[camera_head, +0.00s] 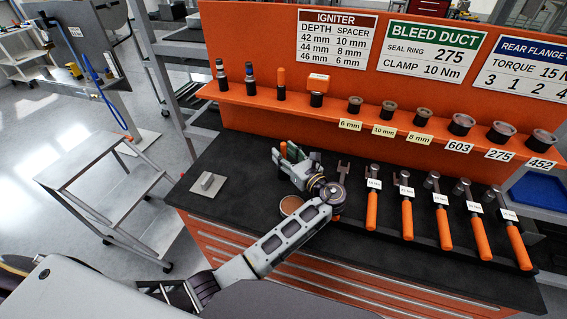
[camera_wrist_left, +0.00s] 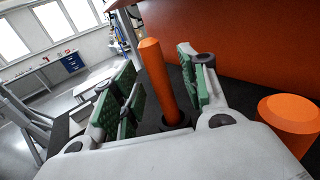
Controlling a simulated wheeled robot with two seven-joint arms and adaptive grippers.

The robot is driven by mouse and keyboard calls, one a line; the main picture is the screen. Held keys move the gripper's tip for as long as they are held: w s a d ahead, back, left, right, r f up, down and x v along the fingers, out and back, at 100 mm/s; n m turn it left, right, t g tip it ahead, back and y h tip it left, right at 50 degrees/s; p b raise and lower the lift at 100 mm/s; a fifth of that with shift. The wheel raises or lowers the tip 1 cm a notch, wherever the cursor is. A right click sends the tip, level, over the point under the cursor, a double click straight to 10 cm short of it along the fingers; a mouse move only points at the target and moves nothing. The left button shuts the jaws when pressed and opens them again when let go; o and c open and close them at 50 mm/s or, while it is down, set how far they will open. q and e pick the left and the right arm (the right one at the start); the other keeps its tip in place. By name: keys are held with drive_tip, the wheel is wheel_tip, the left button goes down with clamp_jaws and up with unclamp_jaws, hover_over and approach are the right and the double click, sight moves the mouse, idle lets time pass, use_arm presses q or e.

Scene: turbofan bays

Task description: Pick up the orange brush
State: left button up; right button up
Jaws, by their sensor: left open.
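An orange upright rod, which looks like the brush handle, stands in a dark ring-shaped base in the left wrist view (camera_wrist_left: 158,78). My left gripper (camera_wrist_left: 160,95) is open, with its green-padded fingers on either side of the rod. I cannot tell whether a pad touches it. In the head view my left gripper (camera_head: 287,158) is low over the black bench, in front of the orange shelf; a bit of orange (camera_head: 283,149) shows at its fingertips. The bristles are hidden. My right gripper is not in view.
A thicker orange piece (camera_wrist_left: 290,122) stands close on the right in the wrist view. The orange shelf (camera_head: 420,125) holds several tools and rings. Orange-handled wrenches (camera_head: 407,220) lie on the bench's right. A grey block (camera_head: 207,184) lies at left; a round dish (camera_head: 290,205) sits beside my arm.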

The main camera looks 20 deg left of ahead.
use_arm(q)
drive_tip(key=shift+w+a, duration=0.4)
drive_tip(key=shift+a, duration=0.1)
clamp_jaws()
